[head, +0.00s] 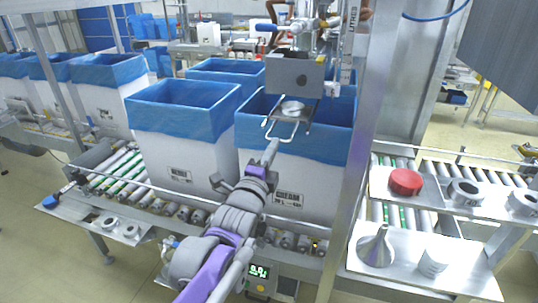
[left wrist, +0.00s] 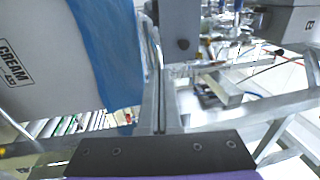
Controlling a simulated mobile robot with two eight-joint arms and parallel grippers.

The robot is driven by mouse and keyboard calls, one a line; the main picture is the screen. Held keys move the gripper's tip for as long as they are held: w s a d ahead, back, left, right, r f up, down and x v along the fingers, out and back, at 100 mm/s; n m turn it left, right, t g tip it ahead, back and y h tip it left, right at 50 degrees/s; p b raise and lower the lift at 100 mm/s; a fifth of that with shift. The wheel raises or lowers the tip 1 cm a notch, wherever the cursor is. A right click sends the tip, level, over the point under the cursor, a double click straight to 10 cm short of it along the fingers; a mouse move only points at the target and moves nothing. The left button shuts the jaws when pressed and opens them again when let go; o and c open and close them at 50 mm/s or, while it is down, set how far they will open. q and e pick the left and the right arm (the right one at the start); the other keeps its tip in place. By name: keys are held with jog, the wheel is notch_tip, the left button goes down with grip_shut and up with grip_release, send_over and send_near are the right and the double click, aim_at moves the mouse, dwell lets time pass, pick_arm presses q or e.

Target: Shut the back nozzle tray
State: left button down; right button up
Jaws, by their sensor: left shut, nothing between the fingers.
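The nozzle tray (head: 303,117) is a small metal plate with a wire handle, sticking out below a grey nozzle box (head: 294,74) over a blue-lined box. A round pale piece lies on the tray. My left gripper (head: 273,145) reaches up from below, and its tips are just under the tray's wire handle. I cannot tell whether they touch it. In the left wrist view the fingers (left wrist: 163,85) are together and empty, pointing towards the grey nozzle box (left wrist: 180,24). My right gripper is not in view.
White boxes with blue liners (head: 184,110) stand on the roller conveyor (head: 122,165). A steel post (head: 358,180) rises right of my left arm. To the right, a shelf holds a red lid (head: 405,181) and rings, with a funnel (head: 377,248) below. A scale display (head: 259,272) sits in front.

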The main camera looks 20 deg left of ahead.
aim_at(287, 118)
pick_arm(q)
jog(key=w, duration=0.4)
jog(key=w+p, duration=0.1)
jog(key=w, duration=0.9)
jog(key=shift+w+d+r+p, duration=0.1)
jog(key=shift+w+d+p, duration=0.15)
jog(key=shift+p, duration=0.15)
jog(key=shift+r, duration=0.1)
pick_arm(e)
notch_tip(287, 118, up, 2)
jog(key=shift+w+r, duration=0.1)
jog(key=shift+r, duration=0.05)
pick_arm(q)
jog(key=shift+r, duration=0.1)
jog(key=shift+s, duration=0.1)
